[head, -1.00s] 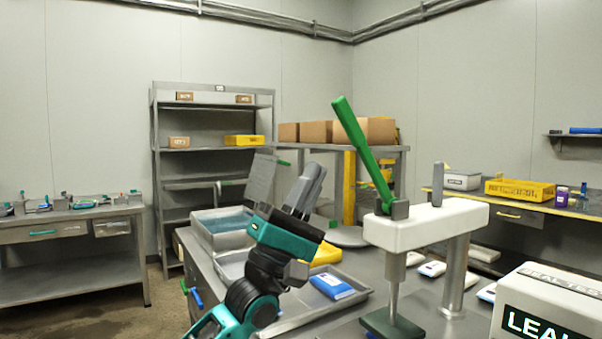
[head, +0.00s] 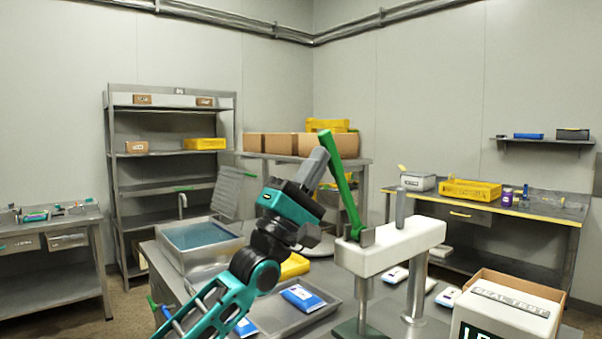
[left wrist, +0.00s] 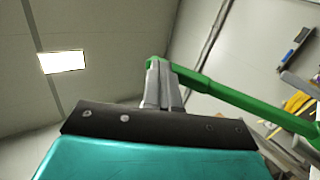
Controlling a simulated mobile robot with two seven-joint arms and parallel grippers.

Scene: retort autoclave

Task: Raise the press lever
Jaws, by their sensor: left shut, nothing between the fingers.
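In the left wrist view, the shut fingers (left wrist: 163,80) are near the green lever (left wrist: 235,101), whose end shows by the fingertips. I cannot tell whether they touch it. My right gripper is not in view.
A tray (head: 325,306) with a blue and white packet (head: 302,297) lies left of the press. A white box (head: 508,312) labelled seal test stands at the front right. A water-filled basin (head: 200,240) sits at the bench's back left.

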